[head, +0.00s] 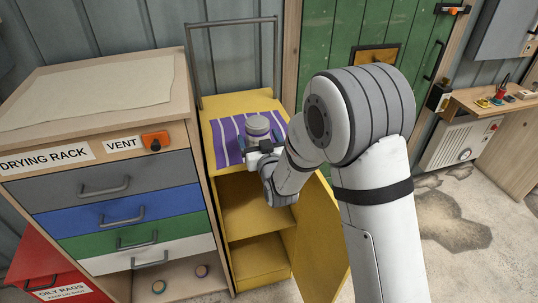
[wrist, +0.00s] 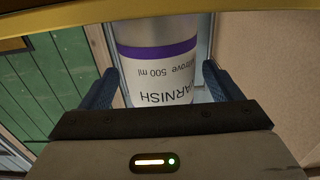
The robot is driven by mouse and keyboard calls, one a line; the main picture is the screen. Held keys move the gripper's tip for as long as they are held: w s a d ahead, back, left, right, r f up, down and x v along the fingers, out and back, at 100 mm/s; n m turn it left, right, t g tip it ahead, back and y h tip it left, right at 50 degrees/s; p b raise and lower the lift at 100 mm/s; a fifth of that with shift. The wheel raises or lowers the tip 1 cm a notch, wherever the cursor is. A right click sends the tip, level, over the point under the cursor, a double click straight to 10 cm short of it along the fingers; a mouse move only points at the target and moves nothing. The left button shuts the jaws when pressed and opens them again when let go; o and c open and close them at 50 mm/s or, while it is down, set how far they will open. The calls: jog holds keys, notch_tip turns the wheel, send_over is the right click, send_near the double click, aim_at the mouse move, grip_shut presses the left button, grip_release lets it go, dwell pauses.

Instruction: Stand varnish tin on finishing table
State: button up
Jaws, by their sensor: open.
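The varnish tin (head: 257,126), grey with a pale lid, stands upright on a purple cloth with white stripes (head: 228,143) on top of a yellow cabinet (head: 256,186). My gripper (head: 264,146) is at the tin's near side. In the wrist view the tin (wrist: 158,68) appears upside down, with a purple band and a white varnish label. It sits between the two blue fingers of my open gripper (wrist: 160,80), with a visible gap at the right finger. I cannot tell which surface is the finishing table.
The drying rack (head: 100,160) with coloured drawers stands left of the yellow cabinet. The cabinet's front is open, showing shelves; a yellow door (head: 322,235) hangs open at right. A wooden bench (head: 505,105) with small items is far right. A green door (head: 340,40) is behind.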

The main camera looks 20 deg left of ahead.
jog(key=b+v, duration=0.3)
jog(key=v, duration=0.9)
jog(key=shift+b, duration=0.35)
jog(key=shift+w+d+r, duration=0.1)
jog(key=shift+r, duration=0.05)
